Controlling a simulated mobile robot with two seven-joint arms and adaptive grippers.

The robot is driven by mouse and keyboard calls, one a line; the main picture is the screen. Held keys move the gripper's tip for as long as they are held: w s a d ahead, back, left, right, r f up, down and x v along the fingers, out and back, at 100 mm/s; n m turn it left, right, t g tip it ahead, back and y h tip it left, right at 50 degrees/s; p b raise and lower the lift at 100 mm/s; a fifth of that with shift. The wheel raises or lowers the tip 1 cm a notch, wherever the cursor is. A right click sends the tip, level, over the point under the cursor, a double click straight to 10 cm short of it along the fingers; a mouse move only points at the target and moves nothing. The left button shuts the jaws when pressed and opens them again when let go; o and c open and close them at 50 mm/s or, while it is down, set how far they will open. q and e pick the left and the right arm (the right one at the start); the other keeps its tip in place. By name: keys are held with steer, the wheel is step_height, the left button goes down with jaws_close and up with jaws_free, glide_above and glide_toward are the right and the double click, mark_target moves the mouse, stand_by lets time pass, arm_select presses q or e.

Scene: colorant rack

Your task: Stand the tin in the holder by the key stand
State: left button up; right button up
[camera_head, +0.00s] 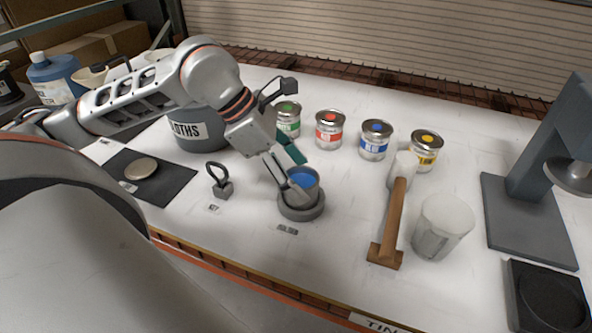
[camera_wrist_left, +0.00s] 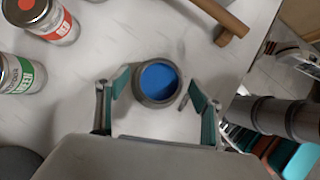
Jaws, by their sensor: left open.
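A grey tin with a blue inside (camera_head: 304,179) stands in a round grey holder (camera_head: 301,212) to the right of the key stand (camera_head: 221,185). The tin looks upright, and its blue inside also shows in the left wrist view (camera_wrist_left: 158,80). My left gripper (camera_head: 293,172) is open, with its fingers on either side of the tin; in the left wrist view a gap shows beside the tin. One finger hides part of the tin in the head view. My right gripper is not in view.
Green, red, blue and yellow label tins (camera_head: 329,129) stand in a row behind. A wooden-handled tool (camera_head: 394,215) and a pale cup (camera_head: 441,228) are to the right. A grey press (camera_head: 530,200) stands at the far right. A grey cloths bin (camera_head: 195,130) stands behind my left arm.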

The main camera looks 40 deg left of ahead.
arm_select(q)
steer(key=shift+r, duration=0.1)
steer(key=shift+a+r, duration=0.15)
steer(key=shift+r, duration=0.1)
steer(key=b+v, duration=0.1)
steer(key=v, duration=1)
steer(key=shift+s+r, duration=0.2)
steer(key=shift+r, duration=0.05)
steer(key=shift+s+f, duration=0.1)
